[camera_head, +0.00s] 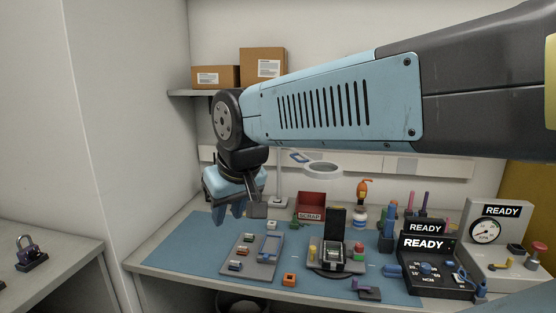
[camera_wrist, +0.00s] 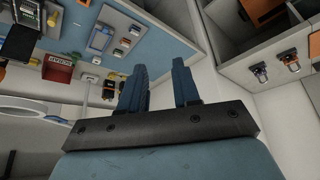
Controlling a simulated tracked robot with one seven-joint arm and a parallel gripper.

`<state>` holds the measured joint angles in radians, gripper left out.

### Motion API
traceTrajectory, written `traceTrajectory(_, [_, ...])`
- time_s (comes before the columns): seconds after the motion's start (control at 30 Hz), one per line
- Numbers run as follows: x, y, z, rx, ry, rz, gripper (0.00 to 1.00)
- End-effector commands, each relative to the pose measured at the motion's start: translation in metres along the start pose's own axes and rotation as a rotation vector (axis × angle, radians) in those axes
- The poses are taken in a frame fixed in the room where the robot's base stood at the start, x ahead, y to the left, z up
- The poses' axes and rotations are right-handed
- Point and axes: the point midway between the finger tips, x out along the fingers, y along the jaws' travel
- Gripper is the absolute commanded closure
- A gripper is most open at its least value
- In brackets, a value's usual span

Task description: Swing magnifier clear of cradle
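The magnifier (camera_head: 323,170), a pale ring lens on a jointed blue-and-white arm, hangs above the bench from a thin upright post (camera_head: 278,185). In the picture its ring lies above the black cradle (camera_head: 334,257); I cannot tell whether it is directly over it. The cradle has a tall dark back and holds a device. My gripper (camera_head: 230,212) points down over the left of the bench, left of the magnifier and apart from it. Its fingers (camera_wrist: 160,72) are spread with nothing between them. The magnifier ring (camera_wrist: 30,108) also shows in the wrist view, at the left.
A grey tray (camera_head: 253,257) of small parts lies on the blue mat (camera_head: 190,253). A red scrap bin (camera_head: 311,205) stands behind. Tools, a dispenser bottle (camera_head: 362,200) and READY testers (camera_head: 430,262) fill the right. A shelf with boxes (camera_head: 262,65) is above.

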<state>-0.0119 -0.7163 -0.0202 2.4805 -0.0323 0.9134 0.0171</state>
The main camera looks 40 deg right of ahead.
Motion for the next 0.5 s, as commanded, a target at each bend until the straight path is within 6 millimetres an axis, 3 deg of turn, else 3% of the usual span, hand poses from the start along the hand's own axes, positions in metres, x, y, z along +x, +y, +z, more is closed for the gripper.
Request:
traceTrajectory(0.17, [0.015, 0.023, -0.025, 0.018, -0.098, 0.059, 0.69])
traceTrajectory(0.5, [0.06, 0.097, -0.078, 0.053, -0.312, 0.276, 0.69])
